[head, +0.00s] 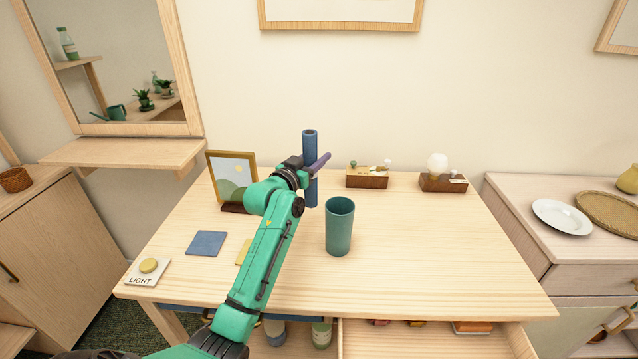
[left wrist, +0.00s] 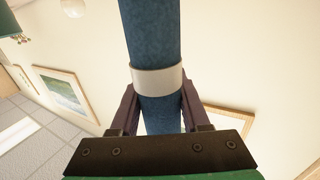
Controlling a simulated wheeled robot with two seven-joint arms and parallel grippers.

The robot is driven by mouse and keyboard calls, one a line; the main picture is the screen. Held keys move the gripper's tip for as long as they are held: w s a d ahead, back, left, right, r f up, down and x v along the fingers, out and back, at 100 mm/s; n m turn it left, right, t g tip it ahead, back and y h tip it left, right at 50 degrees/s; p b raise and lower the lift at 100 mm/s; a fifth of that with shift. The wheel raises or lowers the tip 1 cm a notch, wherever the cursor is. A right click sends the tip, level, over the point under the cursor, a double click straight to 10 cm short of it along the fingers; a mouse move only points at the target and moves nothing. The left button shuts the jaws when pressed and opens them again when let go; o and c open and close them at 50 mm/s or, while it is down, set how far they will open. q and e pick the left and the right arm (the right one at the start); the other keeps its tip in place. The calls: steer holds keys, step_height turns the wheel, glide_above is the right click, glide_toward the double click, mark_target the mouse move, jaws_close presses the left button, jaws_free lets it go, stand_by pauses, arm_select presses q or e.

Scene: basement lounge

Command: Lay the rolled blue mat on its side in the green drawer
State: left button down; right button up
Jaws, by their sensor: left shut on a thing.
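The rolled blue mat (head: 310,146) stands upright above the back of the table, with a pale band round it in the left wrist view (left wrist: 152,35). My left gripper (head: 314,170) is shut on the mat around its middle; its fingers (left wrist: 160,108) show on both sides of the roll. I cannot tell whether the mat's lower end touches the tabletop. A drawer with a pale wooden inside (head: 430,345) is open under the table's front right; I see no clearly green drawer front there. My right gripper is not in view.
A teal cup (head: 339,228) stands on the table (head: 440,265) right of my arm. A picture frame (head: 232,178), a blue square (head: 206,243) and a light switch (head: 148,268) are at left. Two wooden boxes (head: 367,178) (head: 442,182) stand at the back. The tabletop's right side is clear.

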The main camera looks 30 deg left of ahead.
arm_select(q)
step_height(320, 180, down, 8)
steer(key=shift+w, duration=0.2)
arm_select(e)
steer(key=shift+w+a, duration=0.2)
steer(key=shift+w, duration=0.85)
arm_select(q)
steer(key=shift+c, duration=1.9)
jaws_free()
steer(key=shift+f, duration=0.1)
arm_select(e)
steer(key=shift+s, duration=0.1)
arm_select(q)
steer(key=shift+s, duration=0.1)
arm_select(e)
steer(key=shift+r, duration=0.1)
arm_select(q)
steer(key=s+b, duration=0.1)
steer(key=s, duration=1.1)
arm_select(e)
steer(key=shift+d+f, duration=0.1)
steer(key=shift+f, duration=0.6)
